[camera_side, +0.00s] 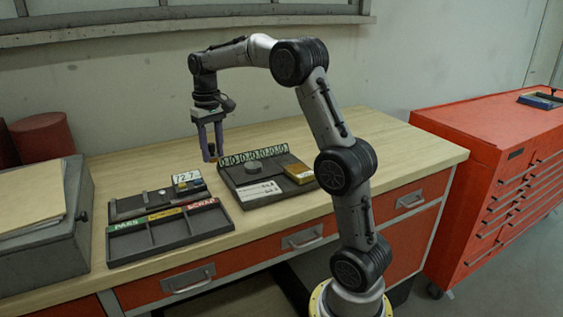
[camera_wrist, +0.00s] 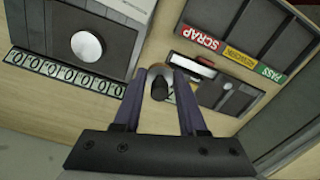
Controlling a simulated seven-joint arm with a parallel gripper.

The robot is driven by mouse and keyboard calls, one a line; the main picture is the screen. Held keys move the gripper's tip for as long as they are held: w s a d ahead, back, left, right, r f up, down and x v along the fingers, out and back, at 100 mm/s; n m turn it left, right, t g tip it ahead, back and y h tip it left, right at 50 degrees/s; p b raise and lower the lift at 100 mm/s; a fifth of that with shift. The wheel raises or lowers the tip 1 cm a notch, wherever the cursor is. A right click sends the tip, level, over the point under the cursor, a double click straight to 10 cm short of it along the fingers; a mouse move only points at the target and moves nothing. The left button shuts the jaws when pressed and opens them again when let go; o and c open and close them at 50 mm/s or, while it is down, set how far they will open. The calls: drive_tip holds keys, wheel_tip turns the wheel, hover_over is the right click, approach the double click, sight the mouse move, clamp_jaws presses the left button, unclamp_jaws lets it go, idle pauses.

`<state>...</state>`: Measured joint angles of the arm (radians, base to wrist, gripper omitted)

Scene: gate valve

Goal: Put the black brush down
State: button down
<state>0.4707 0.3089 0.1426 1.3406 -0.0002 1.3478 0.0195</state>
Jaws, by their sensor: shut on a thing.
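My gripper (camera_side: 209,150) hangs over the wooden bench, fingers pointing down, above the gap between the gauge and the dark plate. In the wrist view its purple fingers (camera_wrist: 158,84) are shut on the black brush (camera_wrist: 159,90), seen nearly end-on as a short dark cylinder between the fingertips. In the side view the brush is only a small dark and tan bit at the fingertips. It appears held clear of the bench top. Its lower end is hard to make out.
A sorting tray (camera_side: 161,235) marked PASS, REWORK and SCRAP lies front left. Behind it is a gauge with a display (camera_side: 187,179). A dark plate (camera_side: 226,173) with a round knob, number wheels and a yellow-brown block lies right. Bare bench (camera_side: 385,150) extends rightwards.

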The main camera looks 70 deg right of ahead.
drive_tip(key=s+d+r+m, duration=0.2)
drive_tip(key=s+d+m, duration=0.15)
drive_tip(key=s, duration=0.65)
drive_tip(key=s+d+r+m, duration=0.3)
drive_tip(key=s+d, duration=0.2)
drive_tip(key=s, duration=0.6)
hover_over(282, 161)
drive_tip(key=shift+n, duration=0.25)
drive_tip(key=f, duration=0.9)
drive_tip(key=shift+s+a+f, duration=0.2)
drive_tip(key=shift+a+f, duration=0.05)
drive_tip(key=shift+a, duration=0.05)
drive_tip(key=shift+w+d+f, duration=0.1)
drive_tip(key=shift+f, duration=0.8)
drive_tip(key=shift+w+d+f, duration=0.1)
drive_tip(key=shift+f, duration=0.8)
drive_tip(key=shift+f, duration=0.1)
drive_tip(key=shift+c, duration=2.3)
unclamp_jaws()
drive_tip(key=shift+f, duration=0.1)
